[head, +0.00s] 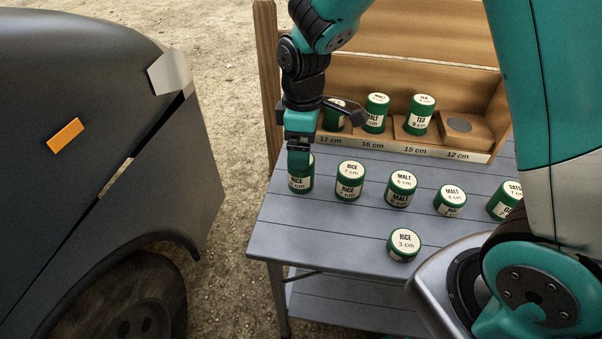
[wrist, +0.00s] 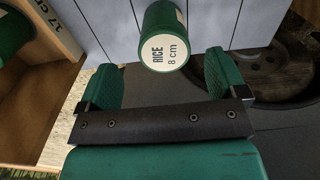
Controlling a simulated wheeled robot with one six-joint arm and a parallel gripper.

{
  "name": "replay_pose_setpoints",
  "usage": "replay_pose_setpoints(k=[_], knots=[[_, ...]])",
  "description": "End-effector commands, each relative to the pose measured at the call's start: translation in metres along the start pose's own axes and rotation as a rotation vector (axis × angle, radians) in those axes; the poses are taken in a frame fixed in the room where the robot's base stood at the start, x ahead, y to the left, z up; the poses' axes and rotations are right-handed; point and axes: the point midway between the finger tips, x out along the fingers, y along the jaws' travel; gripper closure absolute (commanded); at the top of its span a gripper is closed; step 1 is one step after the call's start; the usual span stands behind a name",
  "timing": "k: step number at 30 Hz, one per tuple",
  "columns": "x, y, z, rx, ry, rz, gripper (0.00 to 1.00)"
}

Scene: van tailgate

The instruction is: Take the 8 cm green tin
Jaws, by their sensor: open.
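The green tin labelled RICE 8 cm (head: 300,182) stands upright at the left end of the row on the grey slatted table. Its upper part is partly hidden by my gripper in the head view. In the wrist view the tin (wrist: 166,22) shows its white lid just ahead of and between the two fingers. My gripper (head: 300,158) is directly over this tin, pointing down. In the wrist view my gripper (wrist: 162,78) is open, with a gap on each side of the tin and nothing held.
Right of it stand a RICE 7 cm tin (head: 349,184), two MALT tins (head: 401,192) (head: 449,203) and a DATES tin (head: 505,202). A RICE 3 cm tin (head: 404,247) stands in front. Behind, a wooden rack (head: 470,152) holds tins; its 12 cm place is empty. A dark vehicle (head: 80,150) is left.

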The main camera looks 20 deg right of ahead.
Motion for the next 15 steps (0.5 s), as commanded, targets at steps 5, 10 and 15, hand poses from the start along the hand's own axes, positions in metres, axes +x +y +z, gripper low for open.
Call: replay_pose_setpoints(k=[5, 10, 15], knots=[[0.017, 0.000, 0.000, 0.000, 0.000, -0.001, 0.09], [0.034, -0.003, 0.001, 0.000, -0.002, -0.003, 0.09], [0.061, -0.004, 0.001, 0.001, -0.001, -0.002, 0.09]])
